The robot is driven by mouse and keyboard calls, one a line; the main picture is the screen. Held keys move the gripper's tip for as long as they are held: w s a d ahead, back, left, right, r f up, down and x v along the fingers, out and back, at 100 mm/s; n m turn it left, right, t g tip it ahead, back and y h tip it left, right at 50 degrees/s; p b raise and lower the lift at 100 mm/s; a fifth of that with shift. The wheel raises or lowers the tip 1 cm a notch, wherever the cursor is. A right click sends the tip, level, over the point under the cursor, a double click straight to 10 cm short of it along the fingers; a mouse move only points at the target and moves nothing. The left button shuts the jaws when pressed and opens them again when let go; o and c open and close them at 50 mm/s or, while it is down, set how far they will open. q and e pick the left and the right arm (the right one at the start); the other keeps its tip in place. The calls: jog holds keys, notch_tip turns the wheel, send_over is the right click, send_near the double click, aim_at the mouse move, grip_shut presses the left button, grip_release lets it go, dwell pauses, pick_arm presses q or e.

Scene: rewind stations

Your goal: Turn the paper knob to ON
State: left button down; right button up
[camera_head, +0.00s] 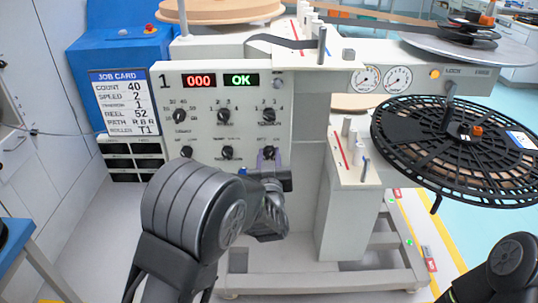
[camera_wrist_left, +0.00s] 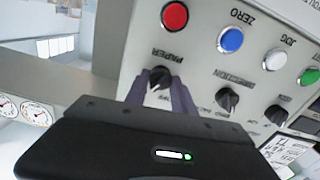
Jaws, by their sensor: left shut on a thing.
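The paper knob (camera_wrist_left: 160,76) is a black rotary knob on the white control panel (camera_head: 165,100), with the word PAPER beside it in the upside-down left wrist view. In the head view the knob (camera_head: 268,152) is the rightmost of the lower row, partly covered. My left gripper (camera_wrist_left: 159,88) is shut on the knob, with a purple finger on each side of it. In the head view the left gripper (camera_head: 268,158) reaches up to the panel's lower right. The knob's pointer direction cannot be told. My right gripper is out of view.
A red button (camera_wrist_left: 174,16), a blue button (camera_wrist_left: 230,39), a white button (camera_wrist_left: 276,59) and a direction knob (camera_wrist_left: 227,99) are close by. The panel displays (camera_head: 240,79) read 000 and OK. A black reel (camera_head: 462,145) stands out at the right.

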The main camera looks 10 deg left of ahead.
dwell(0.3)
pick_arm(q)
jog(key=c, duration=1.1)
grip_release()
jog(key=shift+o, duration=0.2)
jog(key=shift+s, duration=0.1)
jog(key=v, duration=0.7)
jog(key=shift+s, duration=0.3)
jog(key=shift+d, duration=0.1)
